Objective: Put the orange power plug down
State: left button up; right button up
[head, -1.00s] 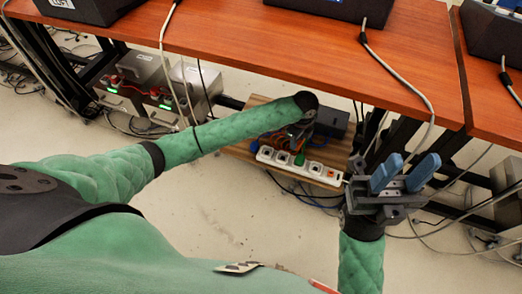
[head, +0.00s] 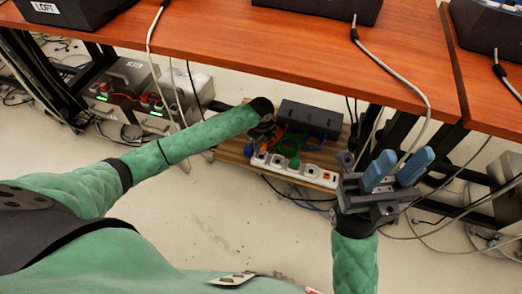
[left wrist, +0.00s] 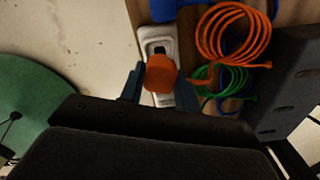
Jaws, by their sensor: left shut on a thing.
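My left gripper (left wrist: 159,90) is shut on the orange power plug (left wrist: 161,74), which shows between its blue fingers in the left wrist view. The plug is over the white power strip (left wrist: 146,111); I cannot tell whether it touches it. In the head view the strip (head: 327,178) lies on a low wooden board, and my left gripper (head: 259,138) is at its left end. The plug is mostly hidden there. My right gripper (head: 396,169) is open and empty, right of the strip, its blue fingers apart.
A coiled orange cable (left wrist: 213,40) and a green cable (left wrist: 208,78) lie beside the strip. A blue plug (left wrist: 163,9) is at the strip's far part. A dark box (head: 310,119) stands behind. The wooden desk (head: 270,45) overhangs above.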

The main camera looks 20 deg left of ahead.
aim_at(261, 144)
pick_arm(q)
notch_tip(261, 144, down, 3)
jog(key=shift+f+b, duration=0.1)
jog(key=shift+b, duration=0.5)
jog(key=shift+f, duration=0.3)
jog(key=shift+f, duration=0.3)
jog(key=o, duration=1)
